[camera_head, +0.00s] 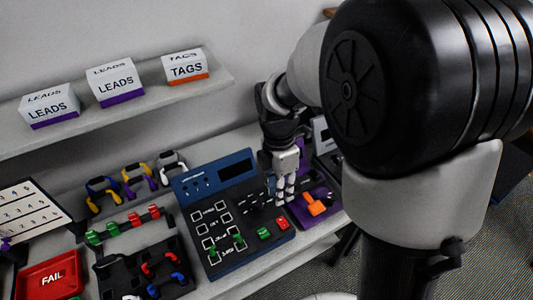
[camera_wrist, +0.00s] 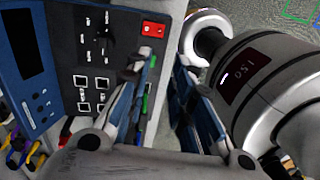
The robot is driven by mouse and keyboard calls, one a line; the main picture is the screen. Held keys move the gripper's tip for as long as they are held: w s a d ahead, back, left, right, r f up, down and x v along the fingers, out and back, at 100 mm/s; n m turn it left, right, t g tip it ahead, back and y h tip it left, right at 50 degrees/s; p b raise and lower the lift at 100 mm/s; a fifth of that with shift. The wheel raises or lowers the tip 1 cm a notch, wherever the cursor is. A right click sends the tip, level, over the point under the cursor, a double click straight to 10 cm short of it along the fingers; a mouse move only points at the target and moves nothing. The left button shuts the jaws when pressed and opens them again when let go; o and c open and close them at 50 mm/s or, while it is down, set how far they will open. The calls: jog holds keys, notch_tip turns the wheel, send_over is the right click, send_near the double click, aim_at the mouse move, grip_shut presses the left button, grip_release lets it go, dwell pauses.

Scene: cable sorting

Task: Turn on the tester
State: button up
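The tester (camera_head: 203,248) is a dark blue console on the bench; its panel (camera_wrist: 62,20) also shows in the wrist view. Its display (camera_head: 238,170) looks dark, as it does in the wrist view (camera_wrist: 27,50). A red switch (camera_head: 282,224) and a green switch (camera_head: 264,233) sit at its front right. The red switch also shows in the wrist view (camera_wrist: 153,30), beyond my left fingertip. My gripper (camera_head: 285,196) points down by the tester's right side, behind the red switch. In the wrist view its fingers (camera_wrist: 165,62) are apart with nothing between them. Contact with the panel cannot be told.
A purple fixture with an orange part (camera_head: 316,205) stands close right of the tester. Cable rows (camera_head: 130,222), a black tray (camera_head: 110,285) and a red FAIL bin (camera_head: 50,272) lie left. A shelf (camera_head: 120,113) with LEADS and TAGS boxes (camera_head: 186,67) hangs behind.

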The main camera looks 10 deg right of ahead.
aim_at(279, 226)
jog(key=shift+w+f+n, duration=0.15)
jog(key=shift+f+n, duration=0.15)
jog(key=shift+c, duration=0.6)
grip_shut()
jog(key=f+b, duration=0.1)
jog(key=f, duration=0.3)
jog(key=s+f+b, duration=0.1)
jog(key=f+b, duration=0.1)
jog(key=f, duration=0.3)
jog(key=f+b, duration=0.2)
jog(key=f, duration=0.3)
jog(key=shift+s+d, duration=0.25)
jog(key=shift+s, duration=0.1)
jog(key=shift+s+f, duration=0.15)
jog(key=shift+f, duration=0.2)
jog(key=shift+w+a+r+p, duration=0.1)
jog(key=shift+w+r+p, duration=0.1)
jog(key=shift+w, duration=0.2)
jog(key=shift+w+a+r+p, duration=0.1)
jog(key=shift+w+p, duration=0.1)
jog(key=shift+w, duration=0.15)
